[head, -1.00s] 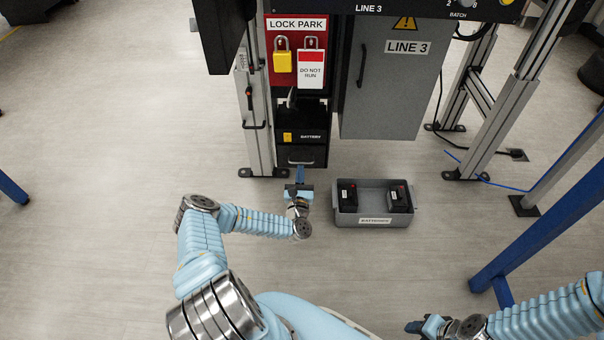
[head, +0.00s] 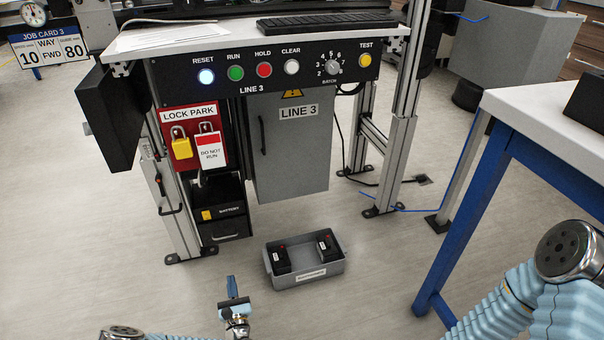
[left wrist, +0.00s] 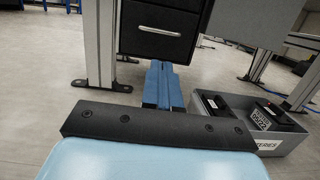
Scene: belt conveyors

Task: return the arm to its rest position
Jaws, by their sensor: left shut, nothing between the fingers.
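My left gripper (head: 232,285) is low in the head view, in front of the black battery cabinet (head: 222,213) and left of the grey batteries tray (head: 322,282). Its blue fingers are together with nothing between them. In the left wrist view the closed fingers (left wrist: 162,85) point toward the cabinet's lower drawer (left wrist: 158,30), which looks closed. In the head view a gap of floor shows between the fingertips and the cabinet. My right arm (head: 530,300) comes in bent at the lower right; its gripper is out of frame.
The tray holds two black batteries. A Line 3 control panel (head: 270,75) and grey cabinet (head: 293,150) stand behind it. A lock park board (head: 190,140) hangs at left. A blue-legged table (head: 465,215) is at right. Floor at left is clear.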

